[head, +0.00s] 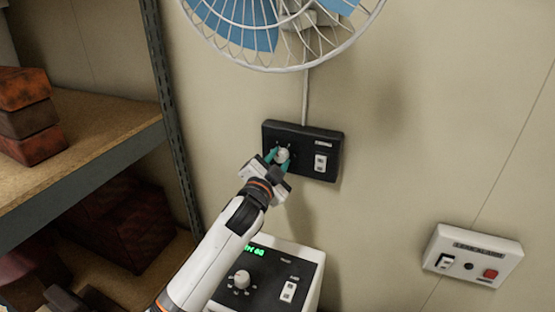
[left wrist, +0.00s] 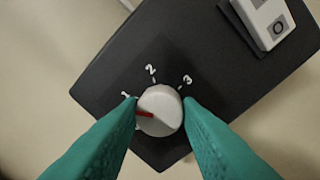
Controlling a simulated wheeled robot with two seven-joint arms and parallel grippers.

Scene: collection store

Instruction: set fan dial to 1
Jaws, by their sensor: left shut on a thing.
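The fan dial (left wrist: 165,103) is a round white knob with a red pointer line, on a black fan control panel (head: 331,142) on the wall. In the left wrist view the marks 1, 2 and 3 show around it. The red pointer points left, slightly below the 1; any mark further down is hidden by a finger. My left gripper (left wrist: 160,112) is shut on the dial, with teal fingers on either side of it. In the head view my left gripper (head: 282,157) reaches the panel from below. My right gripper is not in view.
A white rocker switch (head: 320,163) sits right of the dial. The wall fan (head: 290,25) hangs above. Below is a white box (head: 305,262) with its own knob and green display. A white switch box (head: 470,256) with a red button is at right. Shelving (head: 95,140) stands left.

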